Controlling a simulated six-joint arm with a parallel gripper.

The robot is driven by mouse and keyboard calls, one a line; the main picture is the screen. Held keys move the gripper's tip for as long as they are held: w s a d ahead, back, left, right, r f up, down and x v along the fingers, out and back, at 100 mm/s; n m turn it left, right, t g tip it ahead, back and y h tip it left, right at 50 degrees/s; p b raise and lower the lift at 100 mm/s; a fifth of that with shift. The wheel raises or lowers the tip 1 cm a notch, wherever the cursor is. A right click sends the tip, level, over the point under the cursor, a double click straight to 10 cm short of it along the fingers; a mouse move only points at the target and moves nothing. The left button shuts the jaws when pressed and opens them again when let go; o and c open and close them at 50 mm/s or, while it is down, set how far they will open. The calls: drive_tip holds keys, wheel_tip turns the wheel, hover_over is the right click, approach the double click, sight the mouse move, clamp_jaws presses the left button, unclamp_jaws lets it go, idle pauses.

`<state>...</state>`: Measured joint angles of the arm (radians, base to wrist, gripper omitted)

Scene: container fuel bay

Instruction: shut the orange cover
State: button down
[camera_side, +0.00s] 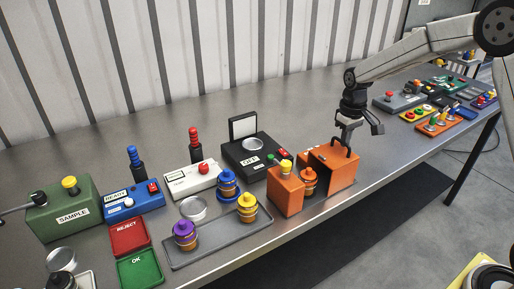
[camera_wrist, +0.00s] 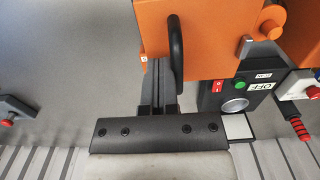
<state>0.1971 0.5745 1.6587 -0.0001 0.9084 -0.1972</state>
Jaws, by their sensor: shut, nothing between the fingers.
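The orange cover (camera_side: 342,172) is a boxy hood with a black loop handle (camera_side: 347,147). A gap separates it from an orange block (camera_side: 285,196) with a yellow knob, and an orange-and-dark jar (camera_side: 309,180) shows in that gap. In the wrist view the cover (camera_wrist: 207,30) fills the top middle, with its handle (camera_wrist: 176,45) beside my fingertips. My gripper (camera_side: 347,130) is above the cover, close to the handle. In the wrist view my gripper (camera_wrist: 160,70) is shut and empty; I cannot tell whether it touches the handle.
A black box (camera_side: 254,158) with a raised lid stands left of the cover. A grey tray (camera_side: 222,239) with several jars lies at the front left. Several control boxes (camera_side: 425,112) sit at the right. The table's front edge is close to the cover.

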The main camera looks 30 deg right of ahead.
sight(322, 157)
drive_tip(key=shift+a, duration=4.35)
drive_tip(key=shift+d, duration=0.45)
drive_tip(key=shift+r, duration=0.15)
wheel_tip(322, 157, up, 8)
drive_tip(key=s+a+f+t, duration=0.1)
drive_tip(key=s+f, duration=0.3)
drive_tip(key=s, duration=0.5)
drive_tip(key=s+f+t, duration=0.1)
drive_tip(key=s+f, duration=0.4)
drive_tip(key=s, duration=0.5)
drive_tip(key=shift+s+a+f+t, duration=0.2)
drive_tip(key=shift+a+f+t, duration=0.05)
drive_tip(key=shift+a+t, duration=0.1)
